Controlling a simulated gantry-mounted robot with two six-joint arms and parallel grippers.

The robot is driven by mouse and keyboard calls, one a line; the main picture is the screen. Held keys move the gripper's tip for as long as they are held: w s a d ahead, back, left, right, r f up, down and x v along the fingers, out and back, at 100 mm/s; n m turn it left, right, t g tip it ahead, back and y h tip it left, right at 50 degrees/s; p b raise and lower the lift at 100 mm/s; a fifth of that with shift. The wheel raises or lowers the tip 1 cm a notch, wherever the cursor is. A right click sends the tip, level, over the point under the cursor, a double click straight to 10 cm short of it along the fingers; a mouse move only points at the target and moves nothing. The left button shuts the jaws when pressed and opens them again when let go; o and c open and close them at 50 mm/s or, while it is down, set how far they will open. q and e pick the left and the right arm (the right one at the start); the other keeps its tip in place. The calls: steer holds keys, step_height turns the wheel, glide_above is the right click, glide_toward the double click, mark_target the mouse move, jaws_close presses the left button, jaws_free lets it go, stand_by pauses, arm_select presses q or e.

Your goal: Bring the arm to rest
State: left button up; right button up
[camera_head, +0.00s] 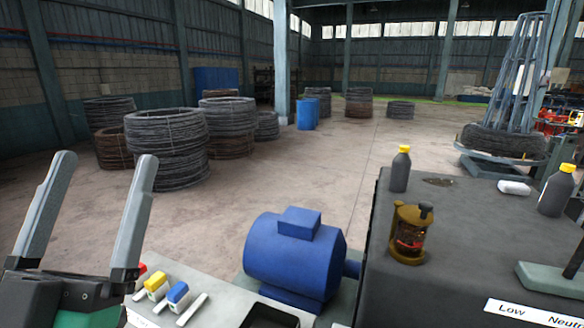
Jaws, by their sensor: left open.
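My left gripper (93,208) is at the lower left of the head view. Its two grey fingers stand wide apart and point upward, with nothing between them. It is beside the left end of a light control panel (220,309), and the right finger overlaps the panel's edge in the picture. I cannot tell how far above the panel it is. My right gripper is not in view.
The panel carries a yellow switch (156,281) and a blue switch (177,292). A blue motor (295,255) stands behind it. A dark machine top (455,220) at right holds a brass lantern (409,232) and yellow-capped bottles (400,170). Wire coils (166,148) stand farther back.

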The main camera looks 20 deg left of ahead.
arm_select(q)
steer(key=s+d+r+m+h+p, duration=0.2)
steer(key=d+r+h+p, duration=0.2)
steer(key=d+r+h, duration=0.3)
step_height(320, 180, up, 25)
steer(key=p, duration=2.4)
steer(key=shift+a+p, duration=0.3)
steer(key=shift+p, duration=0.05)
